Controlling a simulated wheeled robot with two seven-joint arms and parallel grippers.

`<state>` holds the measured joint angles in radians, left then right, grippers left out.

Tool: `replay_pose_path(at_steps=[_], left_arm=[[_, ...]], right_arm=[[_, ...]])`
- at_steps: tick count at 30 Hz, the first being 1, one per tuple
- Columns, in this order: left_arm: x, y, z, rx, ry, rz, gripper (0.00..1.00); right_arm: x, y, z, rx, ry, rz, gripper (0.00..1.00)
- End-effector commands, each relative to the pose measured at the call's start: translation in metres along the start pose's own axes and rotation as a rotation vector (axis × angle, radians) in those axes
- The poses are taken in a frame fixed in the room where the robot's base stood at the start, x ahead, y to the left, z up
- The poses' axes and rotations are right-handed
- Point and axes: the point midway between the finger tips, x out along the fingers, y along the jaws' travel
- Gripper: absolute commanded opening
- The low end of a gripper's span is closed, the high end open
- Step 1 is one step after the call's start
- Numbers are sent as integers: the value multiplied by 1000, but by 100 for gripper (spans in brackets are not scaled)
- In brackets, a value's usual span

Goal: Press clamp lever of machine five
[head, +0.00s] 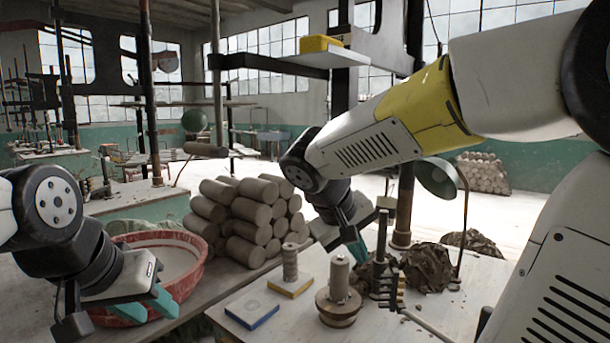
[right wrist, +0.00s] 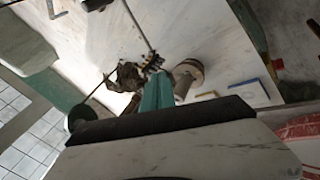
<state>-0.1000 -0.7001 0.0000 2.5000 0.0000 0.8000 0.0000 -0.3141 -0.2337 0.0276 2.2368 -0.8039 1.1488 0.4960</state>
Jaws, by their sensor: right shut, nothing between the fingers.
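A dark upright clamp fixture (head: 380,262) with a toothed side stands on the white worktable (head: 262,285). I cannot clearly single out its lever or read a machine number. My right gripper (head: 358,248) is shut and empty, its teal fingers pointing down just left of the fixture's upper part. In the right wrist view the shut fingers (right wrist: 156,95) point toward the dark fixture (right wrist: 153,65) and partly cover what lies behind; I cannot tell whether they touch it. My left gripper (head: 148,303) is open and empty in front of the red basin.
A clay cylinder on a round base (head: 338,305), a spool on a yellow block (head: 290,280) and a blue-edged block (head: 252,310) stand left of the fixture. Dark clay trimmings (head: 427,268) lie right. A red basin (head: 190,285) and stacked clay rolls (head: 243,228) stand further left.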

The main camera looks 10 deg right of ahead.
Motion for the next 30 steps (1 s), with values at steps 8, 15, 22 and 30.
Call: replay_pose_path(at_steps=[8, 15, 22, 30], left_arm=[[0, 0, 0, 0, 0, 0, 36], [0, 0, 0, 0, 0, 0, 36], [0, 0, 0, 0, 0, 0, 36], [0, 0, 0, 0, 0, 0, 36]], right_arm=[[-20, 21, -111, -53, 142, 434, 0], [-64, 1, -201, -31, 395, 705, 0], [-92, -20, -238, -4, 546, 803, 0], [-96, -22, -242, 0, 566, 813, 0]])
